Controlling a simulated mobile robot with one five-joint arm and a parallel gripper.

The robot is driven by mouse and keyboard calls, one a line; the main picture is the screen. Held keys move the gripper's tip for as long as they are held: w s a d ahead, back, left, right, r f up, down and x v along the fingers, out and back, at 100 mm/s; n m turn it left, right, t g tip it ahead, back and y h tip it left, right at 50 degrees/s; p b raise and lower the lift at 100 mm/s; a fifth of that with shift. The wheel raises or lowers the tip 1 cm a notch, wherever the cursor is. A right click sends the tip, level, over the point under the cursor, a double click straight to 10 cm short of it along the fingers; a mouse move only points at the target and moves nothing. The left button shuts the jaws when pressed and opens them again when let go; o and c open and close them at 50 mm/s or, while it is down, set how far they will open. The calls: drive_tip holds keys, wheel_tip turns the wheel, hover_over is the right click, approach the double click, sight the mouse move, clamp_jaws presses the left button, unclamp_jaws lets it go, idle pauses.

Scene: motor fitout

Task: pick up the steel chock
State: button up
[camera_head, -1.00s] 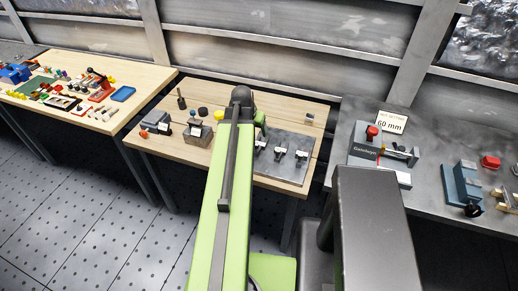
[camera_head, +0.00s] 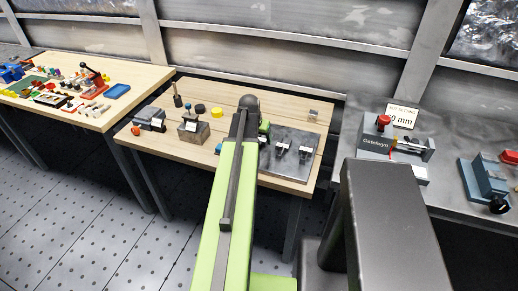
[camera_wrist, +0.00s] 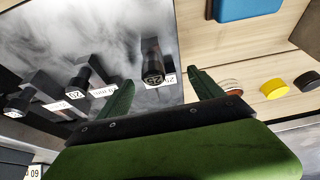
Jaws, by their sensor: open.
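No part is plainly marked as the steel chock. A small grey metal piece (camera_head: 313,115) lies at the back right of the middle wooden bench. A larger grey block (camera_head: 193,132) with a white label stands at its left; I cannot tell whether either is the chock. My gripper (camera_wrist: 160,83) is open, its green fingers apart, with nothing held. In the wrist view a black post (camera_wrist: 152,65) with a numbered label appears between the fingertips; the distance to it is unclear. In the head view my arm hides most of the gripper.
A steel plate (camera_head: 288,165) carries several labelled holders. A yellow disc (camera_wrist: 273,88) and a black disc (camera_wrist: 306,81) lie on the wood, with a blue object (camera_wrist: 248,8) nearby. A grey gauge (camera_head: 391,143) stands on the right bench. The left bench is crowded with small parts.

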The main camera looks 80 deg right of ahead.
drive_tip(key=b+x, duration=0.1)
drive_tip(key=x, duration=0.1)
drive_tip(key=shift+f, duration=0.3)
drive_tip(key=shift+r, duration=0.2)
clamp_jaws()
